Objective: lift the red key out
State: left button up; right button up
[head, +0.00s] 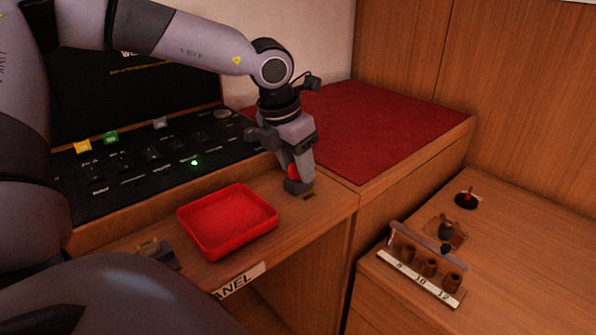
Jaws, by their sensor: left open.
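The red key (292,171) shows as a small red patch at my left gripper, above the wooden ledge (330,203). The gripper hides most of it, so its shape and what it sits in cannot be made out. My left gripper (298,184) points down at the ledge, with its fingers open around or beside the red key. I cannot tell whether a finger touches it. My right gripper is not in view.
A red tray (222,252) stands empty on the ledge, left of the gripper. Behind it is a black panel (130,170) with switches and a green light. A red mat (375,125) lies clear at the back. A small rack (420,279) stands on the right-hand cabinet.

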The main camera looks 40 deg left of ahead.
pick_arm(q)
grip_shut()
dwell(0.3)
notch_tip(320, 180, up, 20)
jog(key=p, duration=0.3)
dwell(0.3)
